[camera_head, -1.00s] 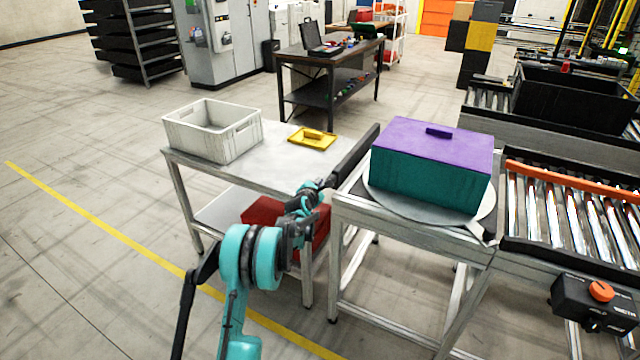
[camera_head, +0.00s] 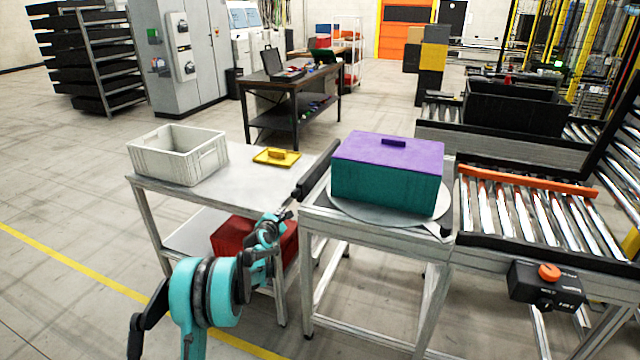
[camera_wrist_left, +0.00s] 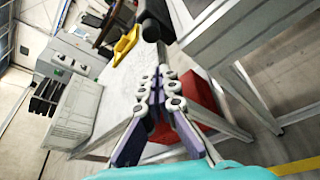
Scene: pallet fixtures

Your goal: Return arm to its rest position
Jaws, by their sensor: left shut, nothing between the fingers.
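My left arm comes in from the bottom left of the head view, teal and black. Its gripper (camera_head: 284,214) is small there, near the front right corner of the grey table (camera_head: 225,190). In the left wrist view the gripper's fingers (camera_wrist_left: 160,76) are together with nothing between them. A red box (camera_head: 228,236) on the table's lower shelf is partly hidden behind the arm; it also shows behind the fingers in the left wrist view (camera_wrist_left: 200,95). My right gripper is not in view.
A light grey tote (camera_head: 180,160) and a yellow lid (camera_head: 277,157) are on the table. A teal box with a purple lid (camera_head: 388,185) stands on a round plate on the stand to the right. A roller conveyor (camera_head: 520,210) adjoins it. Floor at left is free.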

